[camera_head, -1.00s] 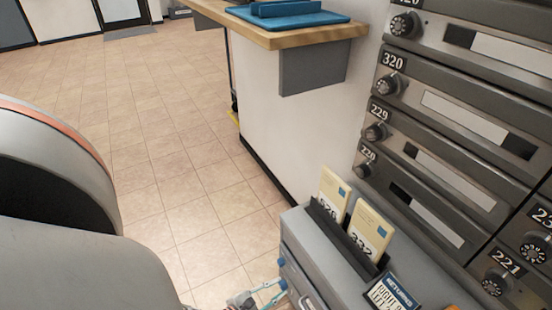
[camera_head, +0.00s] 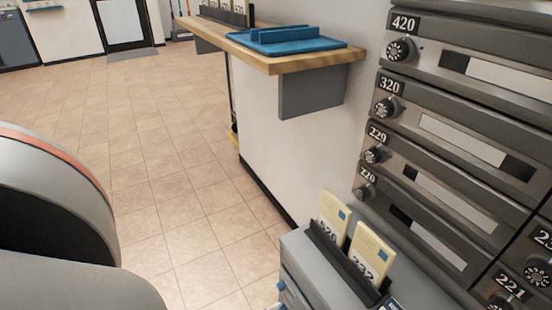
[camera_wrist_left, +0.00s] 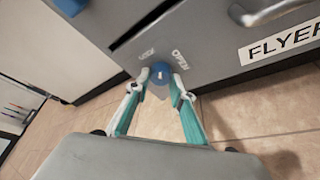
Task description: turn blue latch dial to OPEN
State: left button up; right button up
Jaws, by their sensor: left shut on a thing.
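The blue latch dial (camera_wrist_left: 160,76) is on a grey cabinet front in the left wrist view. The word OPEN (camera_wrist_left: 180,59) is printed above it to the right, and another, blurred label (camera_wrist_left: 146,55) is above it to the left. My left gripper (camera_wrist_left: 160,92) has its two white-tipped, teal fingers on either side of the dial and is shut on it. My right gripper is not in view.
The grey returns cabinet (camera_head: 300,250) holds yellow cards (camera_head: 368,252) on top. Numbered mailboxes (camera_head: 455,130) with dials stand to the right. A wooden counter (camera_head: 310,62) with a blue tray (camera_head: 285,47) is behind. A FLYER label (camera_wrist_left: 285,42) is beside the dial. Tiled floor is open at left.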

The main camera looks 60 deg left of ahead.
pick_arm(q)
jog(key=o, duration=1.1)
jog(key=shift+s, duration=0.15)
jog(key=v, duration=1.1)
jog(key=shift+s+r, duration=0.15)
jog(key=shift+s, duration=0.15)
jog(key=shift+d, duration=0.1)
